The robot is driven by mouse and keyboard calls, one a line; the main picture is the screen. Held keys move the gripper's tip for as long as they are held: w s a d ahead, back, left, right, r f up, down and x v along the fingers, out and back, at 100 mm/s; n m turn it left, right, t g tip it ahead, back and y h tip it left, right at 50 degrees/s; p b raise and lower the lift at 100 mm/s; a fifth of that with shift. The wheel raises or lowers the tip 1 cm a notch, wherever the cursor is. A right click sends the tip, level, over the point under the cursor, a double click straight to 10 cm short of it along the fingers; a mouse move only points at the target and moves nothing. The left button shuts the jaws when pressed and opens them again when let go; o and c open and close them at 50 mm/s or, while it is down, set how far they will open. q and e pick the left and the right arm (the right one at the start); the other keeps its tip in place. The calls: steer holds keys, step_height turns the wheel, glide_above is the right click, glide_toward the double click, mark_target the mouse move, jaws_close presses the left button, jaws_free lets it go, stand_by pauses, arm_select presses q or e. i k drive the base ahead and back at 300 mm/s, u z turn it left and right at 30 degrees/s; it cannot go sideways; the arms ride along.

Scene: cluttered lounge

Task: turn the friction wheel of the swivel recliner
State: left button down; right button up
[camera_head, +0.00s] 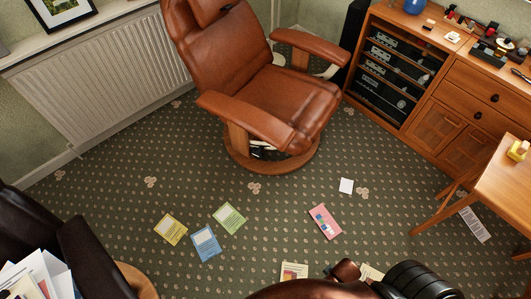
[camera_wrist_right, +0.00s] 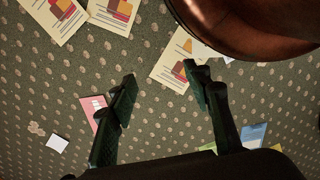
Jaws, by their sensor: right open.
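The swivel recliner (camera_head: 265,95) is brown leather with wooden armrests on a round wooden base, standing upright in the upper middle of the head view. Its friction wheel cannot be made out; the space under the near armrest is dark and partly hidden. My right gripper (camera_wrist_right: 160,74) shows in the right wrist view with its two dark fingers spread apart and nothing between them. It is above the patterned carpet, with papers below, and is apart from the recliner as far as I can tell. My left gripper is in neither view.
Yellow (camera_head: 171,229), blue (camera_head: 205,243) and green (camera_head: 229,218) cards and a pink booklet (camera_head: 325,221) lie on the carpet. A radiator (camera_head: 120,75) stands left, a wooden cabinet (camera_head: 440,95) and table (camera_head: 505,180) right. Brown leather furniture (camera_wrist_right: 255,30) rises close beside my right gripper.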

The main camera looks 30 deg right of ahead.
mark_target(257, 152)
steer(key=z, duration=0.8)
steer(key=k, duration=0.25)
